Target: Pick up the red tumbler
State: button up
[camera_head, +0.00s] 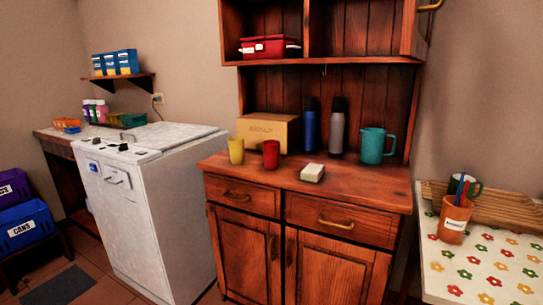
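The red tumbler (271,154) stands upright on the wooden counter of the hutch (340,188), toward its left side. A yellow tumbler (236,151) stands just to its left, a little apart from it. A tan box (268,130) stands behind the two tumblers and is partly covered by them. My gripper does not show in this view.
A small white block (312,173) lies right of the red tumbler. Blue (309,126) and grey (338,127) bottles and a teal pitcher (373,146) stand behind. A white appliance (150,200) is left; a flowered table (480,270) is right.

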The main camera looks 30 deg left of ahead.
aim_at(270, 148)
jog(key=i+j, duration=0.3)
jog(key=j, duration=0.15)
jog(key=i+j, duration=0.3)
jog(key=j, duration=0.15)
jog(key=i+j, duration=0.3)
jog(key=j, duration=0.15)
jog(key=i+j, duration=0.3)
jog(key=j, duration=0.15)
jog(key=i+j, duration=0.3)
jog(key=j, duration=0.15)
